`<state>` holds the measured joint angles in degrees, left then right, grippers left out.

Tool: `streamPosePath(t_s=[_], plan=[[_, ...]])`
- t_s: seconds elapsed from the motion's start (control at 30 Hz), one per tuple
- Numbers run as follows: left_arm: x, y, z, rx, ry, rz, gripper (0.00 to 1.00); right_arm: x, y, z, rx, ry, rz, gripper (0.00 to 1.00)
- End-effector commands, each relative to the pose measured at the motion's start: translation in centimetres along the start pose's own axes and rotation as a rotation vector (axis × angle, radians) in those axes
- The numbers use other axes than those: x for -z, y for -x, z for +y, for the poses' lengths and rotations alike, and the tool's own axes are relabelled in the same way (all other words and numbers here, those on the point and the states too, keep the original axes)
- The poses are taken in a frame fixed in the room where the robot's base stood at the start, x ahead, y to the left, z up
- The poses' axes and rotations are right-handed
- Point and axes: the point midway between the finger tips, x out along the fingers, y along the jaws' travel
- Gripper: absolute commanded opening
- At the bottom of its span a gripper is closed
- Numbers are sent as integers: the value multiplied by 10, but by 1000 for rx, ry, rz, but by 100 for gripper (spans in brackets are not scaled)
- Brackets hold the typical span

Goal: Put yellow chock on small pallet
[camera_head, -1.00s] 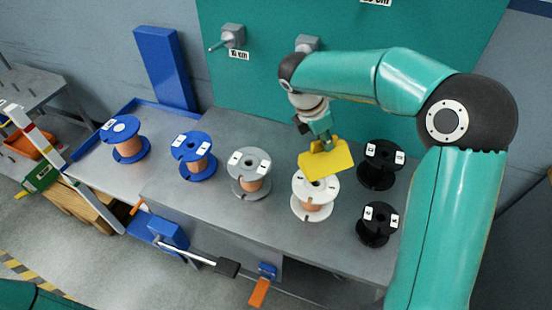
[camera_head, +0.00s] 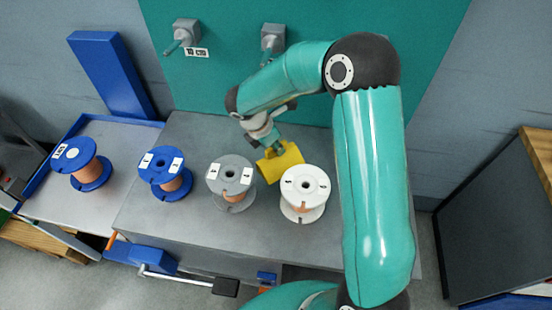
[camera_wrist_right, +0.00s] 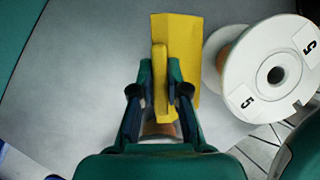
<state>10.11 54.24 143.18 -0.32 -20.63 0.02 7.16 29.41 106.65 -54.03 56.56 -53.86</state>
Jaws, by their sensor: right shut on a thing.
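The yellow chock (camera_head: 281,161) is held by my right gripper (camera_head: 272,143) behind the spools in the head view, just left of and behind the white spool (camera_head: 304,194). In the right wrist view the right gripper (camera_wrist_right: 160,92) is shut on the raised rib of the chock (camera_wrist_right: 186,55), and the white spool (camera_wrist_right: 270,75) lies close on the right. Whether the chock touches the tabletop, I cannot tell. No small pallet can be made out for certain. My left gripper is not in view.
Wall pegs (camera_head: 183,33) stick out of the teal panel. A wooden-topped cabinet (camera_head: 500,210) stands at right.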

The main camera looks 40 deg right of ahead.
Motion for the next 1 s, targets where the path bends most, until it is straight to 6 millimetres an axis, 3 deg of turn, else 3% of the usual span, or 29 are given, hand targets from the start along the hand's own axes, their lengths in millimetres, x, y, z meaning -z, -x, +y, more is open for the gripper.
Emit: streamPosePath(t_s=[0.53,0.87,0.9,1.0], plan=[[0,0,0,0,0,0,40,20,-53,0,3,-2,-1,0],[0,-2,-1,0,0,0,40,22,-56,0,0,-4,0,0],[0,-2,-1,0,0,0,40,22,-56,0,1,-4,0,17],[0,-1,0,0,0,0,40,21,-56,0,1,-4,0,34]])
